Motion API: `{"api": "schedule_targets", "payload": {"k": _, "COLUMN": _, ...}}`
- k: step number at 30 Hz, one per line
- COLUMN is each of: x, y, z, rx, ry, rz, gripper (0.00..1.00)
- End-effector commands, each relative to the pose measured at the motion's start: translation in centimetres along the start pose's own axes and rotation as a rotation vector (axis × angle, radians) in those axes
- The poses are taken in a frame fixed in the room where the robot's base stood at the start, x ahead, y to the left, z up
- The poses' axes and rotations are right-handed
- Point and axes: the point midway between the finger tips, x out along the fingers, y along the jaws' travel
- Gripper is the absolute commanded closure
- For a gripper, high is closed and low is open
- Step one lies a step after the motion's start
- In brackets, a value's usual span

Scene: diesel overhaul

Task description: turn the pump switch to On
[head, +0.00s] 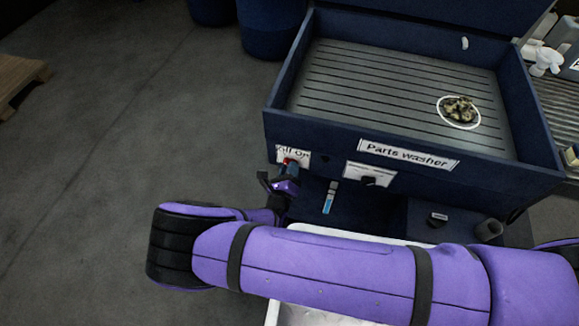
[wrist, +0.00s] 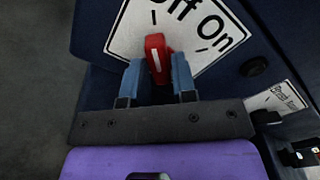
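The pump switch is a red knob (wrist: 156,58) with a white line, on a white Off/On label (wrist: 120,38) on the front of the parts washer. In the wrist view its white line points up the picture, toward the mark on the Off side. My gripper (wrist: 156,76) has its two blue fingers around the knob, one on each side, with what looks like a narrow gap. The knob's lower part is hidden. In the head view my gripper (head: 284,180) is at the washer's front left corner, and the red knob (head: 289,162) shows just above it.
The washer (head: 315,138) carries a "Parts washer" label (head: 408,155) and a second labelled panel (head: 370,175) to the right of the switch. A round basket of parts (head: 459,112) sits on its slatted top. A blue-and-white brush-like object (head: 330,197) is near my gripper. Open floor lies left.

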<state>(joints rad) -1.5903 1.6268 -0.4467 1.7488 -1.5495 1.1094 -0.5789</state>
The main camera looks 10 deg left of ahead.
Motion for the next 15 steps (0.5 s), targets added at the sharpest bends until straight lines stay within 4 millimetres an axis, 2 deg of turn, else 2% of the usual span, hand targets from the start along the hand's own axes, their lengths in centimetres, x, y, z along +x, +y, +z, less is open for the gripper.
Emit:
{"api": "schedule_targets", "payload": {"k": 2, "x": 0.00, "y": 0.00, "z": 0.01, "rx": 0.000, "ry": 0.000, "rz": 0.000, "gripper": 0.90}}
{"api": "schedule_targets", "payload": {"k": 8, "x": -0.01, "y": 0.00, "z": 0.00, "rx": 0.021, "ry": 0.000, "rz": 0.000, "gripper": 0.89}}
{"api": "schedule_targets", "payload": {"k": 15, "x": -0.01, "y": -0.05, "z": -0.05, "rx": 0.267, "ry": 0.001, "rz": 0.001, "gripper": 0.89}}
